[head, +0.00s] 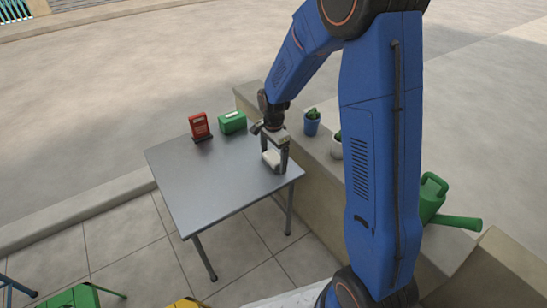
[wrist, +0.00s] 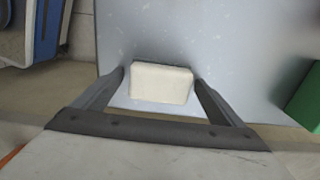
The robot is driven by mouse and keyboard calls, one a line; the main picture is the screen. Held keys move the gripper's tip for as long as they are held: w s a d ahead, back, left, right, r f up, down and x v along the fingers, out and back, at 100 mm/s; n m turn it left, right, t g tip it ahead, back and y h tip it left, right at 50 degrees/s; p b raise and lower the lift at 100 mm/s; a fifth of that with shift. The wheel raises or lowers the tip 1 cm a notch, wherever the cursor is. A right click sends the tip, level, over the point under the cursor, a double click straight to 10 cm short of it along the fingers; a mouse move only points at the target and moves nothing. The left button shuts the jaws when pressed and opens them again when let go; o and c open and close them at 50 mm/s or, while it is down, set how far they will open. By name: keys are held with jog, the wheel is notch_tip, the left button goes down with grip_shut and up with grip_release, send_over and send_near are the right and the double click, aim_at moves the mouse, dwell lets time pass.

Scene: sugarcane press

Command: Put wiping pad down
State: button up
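The wiping pad, a small off-white block (wrist: 161,83), lies flat at the near edge of the grey table (head: 205,180), at the table's right corner in the head view. The pad also shows in the head view (head: 270,158), low between my fingers. My gripper (wrist: 160,80) points down over it, with one finger on each side. Narrow gaps seem to show between the fingertips and the pad's ends, so the gripper looks open around it. The pad's underside is hidden, and it appears to rest on the tabletop.
A red box-like item (head: 200,126) and a green box (head: 232,122) stand at the table's back edge. A low wall (head: 317,160) beside the table holds potted plants (head: 312,122) and a green watering can (head: 433,198). The table's middle and left are clear.

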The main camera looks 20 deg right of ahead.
aim_at(274, 156)
notch_tip(274, 156, up, 12)
jog(key=s+d+r+n+t, duration=0.1)
jog(key=s+d+r+n, duration=0.15)
jog(key=s+r, duration=0.45)
jog(key=s+d+r+n+t, duration=0.15)
jog(key=s+r+n, duration=0.3)
jog(key=s, duration=0.45)
jog(key=s+d+n+t, duration=0.2)
jog(key=s+n, duration=0.5)
jog(key=s, duration=1)
jog(key=shift+s+d+r, duration=0.25)
jog(key=shift+d+r, duration=0.2)
jog(key=shift+d, duration=0.05)
